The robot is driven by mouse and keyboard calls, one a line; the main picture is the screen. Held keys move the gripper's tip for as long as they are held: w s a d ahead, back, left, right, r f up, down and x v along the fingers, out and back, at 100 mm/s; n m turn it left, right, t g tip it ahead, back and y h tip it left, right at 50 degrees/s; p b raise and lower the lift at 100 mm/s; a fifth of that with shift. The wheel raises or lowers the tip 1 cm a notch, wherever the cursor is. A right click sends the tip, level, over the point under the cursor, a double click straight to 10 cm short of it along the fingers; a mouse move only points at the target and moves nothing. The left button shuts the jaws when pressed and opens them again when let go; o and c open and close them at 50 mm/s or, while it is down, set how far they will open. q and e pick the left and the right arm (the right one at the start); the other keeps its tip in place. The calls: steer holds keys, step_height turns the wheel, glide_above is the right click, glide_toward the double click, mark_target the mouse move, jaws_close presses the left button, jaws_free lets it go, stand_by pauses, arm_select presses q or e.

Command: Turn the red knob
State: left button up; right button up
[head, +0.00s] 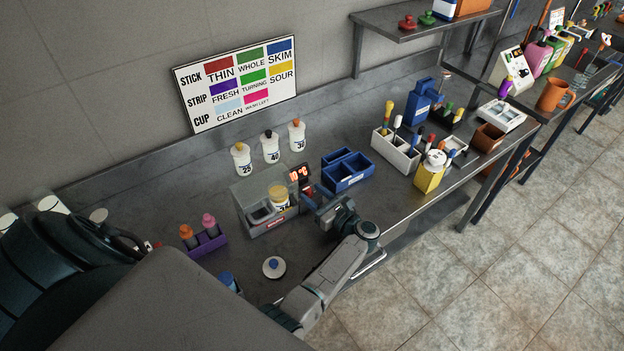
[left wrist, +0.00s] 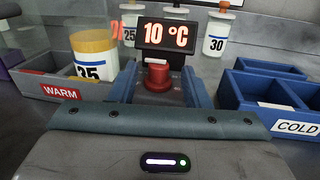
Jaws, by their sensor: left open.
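The red knob (left wrist: 157,76) stands below a dark display (left wrist: 166,35) that reads 10 °C in the left wrist view. My left gripper (left wrist: 158,84) is open, with one blue-grey finger on each side of the knob; I cannot tell whether either finger touches it. In the head view my left gripper (head: 313,200) is at the display unit (head: 300,174), and the knob is mostly hidden there. My right gripper is not in view.
A WARM box (head: 276,227) holding a yellow-capped bottle (head: 279,197) is left of the gripper. A blue COLD bin (head: 348,181) is close on the right. Several numbered bottles stand behind.

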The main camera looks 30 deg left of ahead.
arm_select(q)
steer(key=shift+a+r, duration=0.1)
steer(key=shift+a, duration=0.25)
jaws_close()
steer(key=shift+s+m+t, duration=0.15)
steer(key=shift+m+t, duration=0.25)
steer(key=shift+s+m+t+h+b, duration=0.15)
steer(key=shift+m+t+h+b, duration=0.3)
steer(key=shift+t, duration=0.45)
steer(key=m+t, duration=0.1)
steer(key=m+t+h+b, duration=0.1)
steer(key=shift+s+a+t+h, duration=0.15)
steer(key=shift+t+h, duration=0.1)
steer(key=shift+t, duration=0.15)
steer(key=shift+s+a+m+t+h+b, duration=0.15)
steer(key=shift+m+t+h+b, duration=0.15)
steer(key=shift+m+t+h, duration=0.9)
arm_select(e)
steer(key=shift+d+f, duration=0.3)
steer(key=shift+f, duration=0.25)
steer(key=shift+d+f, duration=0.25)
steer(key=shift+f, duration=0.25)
arm_select(q)
steer(key=shift+t, duration=0.3)
